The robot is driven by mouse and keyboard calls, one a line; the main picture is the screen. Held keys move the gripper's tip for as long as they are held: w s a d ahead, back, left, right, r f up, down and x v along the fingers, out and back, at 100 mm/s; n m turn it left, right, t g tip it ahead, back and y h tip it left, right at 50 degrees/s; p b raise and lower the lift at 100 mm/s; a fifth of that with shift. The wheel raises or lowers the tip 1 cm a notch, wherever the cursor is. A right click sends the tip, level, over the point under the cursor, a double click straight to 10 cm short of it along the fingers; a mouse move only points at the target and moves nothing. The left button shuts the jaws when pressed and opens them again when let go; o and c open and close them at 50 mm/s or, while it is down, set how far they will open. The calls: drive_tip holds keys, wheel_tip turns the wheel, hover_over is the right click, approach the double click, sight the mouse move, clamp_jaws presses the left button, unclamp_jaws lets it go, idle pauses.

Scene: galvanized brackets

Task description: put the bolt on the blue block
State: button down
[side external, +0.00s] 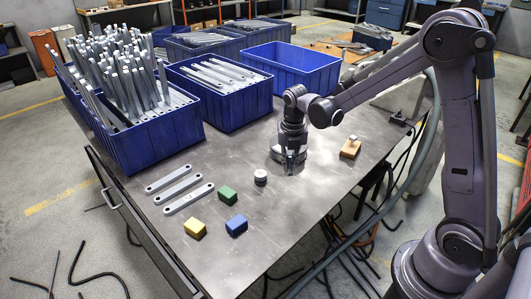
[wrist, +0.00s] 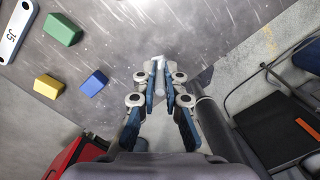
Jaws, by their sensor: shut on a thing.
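The blue block (side external: 236,226) lies on the metal table near its front edge, right of a yellow block (side external: 195,229) and below a green block (side external: 228,194). In the wrist view the blue block (wrist: 93,82) is left of my gripper (wrist: 161,75). My gripper is shut on the bolt (wrist: 160,62), a small grey piece whose end shows between the fingertips. In the side view my gripper (side external: 290,168) points down, low over the table, behind and right of the blue block. The bolt cannot be made out there.
A short grey-white cylinder (side external: 260,177) stands between my gripper and the blocks. Three flat brackets (side external: 178,184) lie at left. A wooden block (side external: 350,149) with a small grey top sits at right.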

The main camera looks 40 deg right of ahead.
drive_tip(key=a+n, duration=0.3)
drive_tip(key=a, duration=0.4)
hover_over(236, 220)
drive_tip(key=f, duration=0.5)
drive_tip(key=shift+s+d+f, duration=0.2)
drive_tip(key=shift+s+f, duration=0.1)
drive_tip(key=shift+w+a+f, duration=0.1)
drive_tip(key=shift+a+f, duration=0.25)
drive_tip(key=shift+f, duration=1.9)
drive_tip(key=shift+f, duration=0.15)
drive_tip(key=c, duration=1.4)
unclamp_jaws()
